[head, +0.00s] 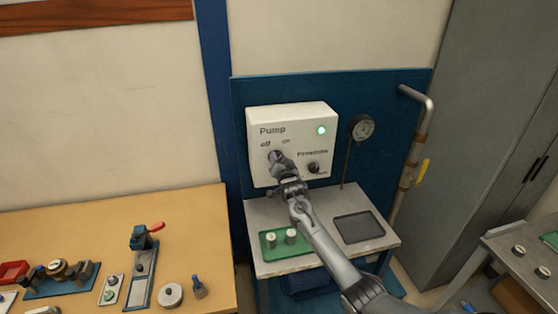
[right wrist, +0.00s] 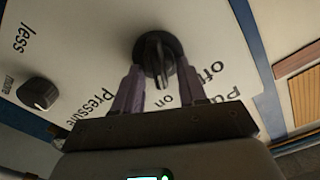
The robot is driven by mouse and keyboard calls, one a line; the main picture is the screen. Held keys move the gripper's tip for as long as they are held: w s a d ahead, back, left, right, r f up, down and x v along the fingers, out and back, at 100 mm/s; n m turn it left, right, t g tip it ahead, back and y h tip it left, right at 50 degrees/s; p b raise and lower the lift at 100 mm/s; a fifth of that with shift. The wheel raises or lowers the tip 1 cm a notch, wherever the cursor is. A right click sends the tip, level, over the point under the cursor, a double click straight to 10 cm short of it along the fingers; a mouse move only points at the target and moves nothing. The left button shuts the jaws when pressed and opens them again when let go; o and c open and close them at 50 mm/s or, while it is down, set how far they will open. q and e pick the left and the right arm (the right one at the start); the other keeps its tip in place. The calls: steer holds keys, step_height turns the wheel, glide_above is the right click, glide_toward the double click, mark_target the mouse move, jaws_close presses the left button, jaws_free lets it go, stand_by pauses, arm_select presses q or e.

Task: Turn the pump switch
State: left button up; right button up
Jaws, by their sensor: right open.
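The pump switch (head: 274,156) is a dark round knob with a raised ridge on the white control box (head: 318,122), under the "Pump" label. In the right wrist view the knob (right wrist: 156,58) has its ridge roughly upright in the picture, with "off" and "on" printed near it; I cannot tell its exact setting. My right gripper (head: 280,164) is open in front of the knob. Its fingers (right wrist: 160,78) stand one on each side of the knob's near part; contact is unclear. My left gripper is out of view.
A smaller pressure knob (head: 314,168) and a lit green lamp (head: 321,130) are on the same box. A gauge (head: 362,128) and a pipe (head: 420,130) stand to the right. Below is a shelf with a green tray (head: 270,252). A wooden bench (head: 190,215) with tools is at left.

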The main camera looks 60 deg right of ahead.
steer(key=shift+c, duration=0.3)
jaws_close()
steer(key=shift+r+n, duration=0.1)
steer(key=shift+n, duration=0.2)
steer(key=n+p, duration=0.1)
steer(key=n, duration=0.2)
steer(key=n+p, duration=0.2)
steer(key=n, duration=0.2)
steer(key=n+p, duration=0.2)
steer(key=n, duration=0.2)
steer(key=shift+w+a, duration=0.35)
steer(key=shift+w, duration=0.05)
steer(key=shift+n, duration=0.3)
steer(key=shift+o, duration=0.3)
jaws_free()
